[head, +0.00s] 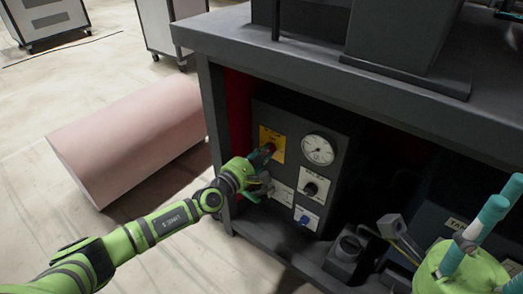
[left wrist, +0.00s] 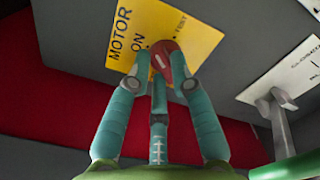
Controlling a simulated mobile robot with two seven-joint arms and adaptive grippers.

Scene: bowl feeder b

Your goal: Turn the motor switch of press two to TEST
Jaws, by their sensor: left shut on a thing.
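The panel (head: 343,172) is a dark box under the press table. Its yellow motor plate (head: 272,145) reads MOTOR, ON and TEST in the left wrist view (left wrist: 190,25). The red switch knob (left wrist: 168,60) sits on this plate, with a pale mark on its face. My left gripper (head: 266,152) is at the plate, its teal fingers shut on the red knob from both sides. They hide part of the knob and plate, and I cannot tell which label it points to. My right gripper (head: 505,190) is at the right edge, fingers apart and empty.
Close by on the panel are a gauge (head: 318,150), a black knob (head: 311,188), a blue knob (head: 304,220) and a white label with a lever (left wrist: 285,75). The table top (head: 300,62) overhangs the panel. A pink cylinder (head: 130,140) lies on the floor at left.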

